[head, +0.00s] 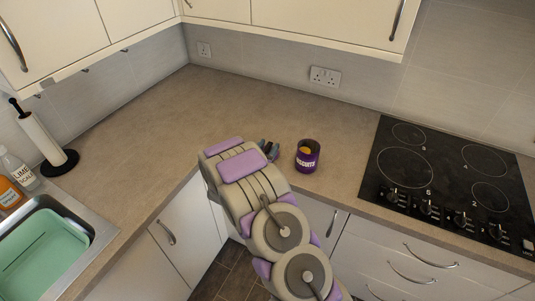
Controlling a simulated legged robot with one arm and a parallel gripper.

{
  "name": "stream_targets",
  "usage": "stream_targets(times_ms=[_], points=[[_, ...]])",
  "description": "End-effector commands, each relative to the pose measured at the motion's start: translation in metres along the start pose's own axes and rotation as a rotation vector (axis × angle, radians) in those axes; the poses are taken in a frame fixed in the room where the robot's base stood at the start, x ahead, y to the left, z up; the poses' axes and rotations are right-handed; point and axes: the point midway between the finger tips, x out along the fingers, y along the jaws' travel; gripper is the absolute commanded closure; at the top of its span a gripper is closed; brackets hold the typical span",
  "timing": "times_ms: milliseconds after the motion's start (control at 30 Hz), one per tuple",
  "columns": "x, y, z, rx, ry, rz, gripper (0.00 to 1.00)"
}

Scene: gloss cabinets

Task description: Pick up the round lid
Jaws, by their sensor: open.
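I cannot make out a round lid on the counter; it may be hidden behind my arm. A purple biscuit canister (307,156) with pale lettering stands upright on the counter near its front edge. Its top looks open, with something yellow-orange inside. My gripper (269,150) is just left of the canister, apart from it, and mostly hidden by my arm. Its dark fingertips show open; nothing is visible between them, though the far side is hidden.
A black hob (452,180) with knobs lies to the right. A paper towel holder (45,143), bottles (17,170) and a sink with a green basin (42,254) are at the left. The back corner of the counter (190,100) is clear. Wall cabinets (300,18) hang above.

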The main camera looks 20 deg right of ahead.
Motion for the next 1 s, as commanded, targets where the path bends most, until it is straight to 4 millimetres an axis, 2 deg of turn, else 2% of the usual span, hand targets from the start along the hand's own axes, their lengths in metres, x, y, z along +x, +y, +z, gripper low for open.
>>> stream_targets(times_ms=[200,700,1000], points=[[-0.0001,0.0001,-0.0001,-0.001,0.0,0.0,0.51],[-0.0003,0.0,0.0001,0.0,-0.001,0.0,0.99],[-0.0004,0.0,0.0001,-0.001,-0.001,0.0,1.0]])
